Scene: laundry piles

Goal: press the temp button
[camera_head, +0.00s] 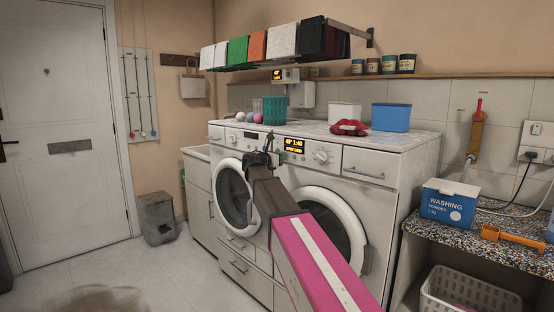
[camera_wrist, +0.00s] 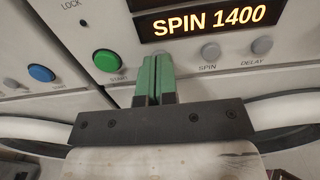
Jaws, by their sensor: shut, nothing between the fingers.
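In the wrist view my gripper (camera_wrist: 156,62) is shut and empty, its green fingers pointing at a washing machine's control panel (camera_wrist: 190,75). The fingertips are just below the lit display (camera_wrist: 210,20), which reads "SPIN 1400". Grey buttons labelled SPIN (camera_wrist: 210,51) and DELAY (camera_wrist: 262,45) are right of the fingers. A green START button (camera_wrist: 107,61) is on their left. No temp label is readable; the panel behind the fingertips is hidden. I cannot tell whether the fingers touch it. In the head view my gripper (camera_head: 268,143) is at the machines' panels, left of the display (camera_head: 295,146).
A blue button (camera_wrist: 41,73) is on the panel to the left. A red cloth (camera_head: 349,128), a blue bin (camera_head: 390,117) and a green basket (camera_head: 274,110) stand on top of the machines. The washing powder box (camera_head: 449,202) is on the counter at right.

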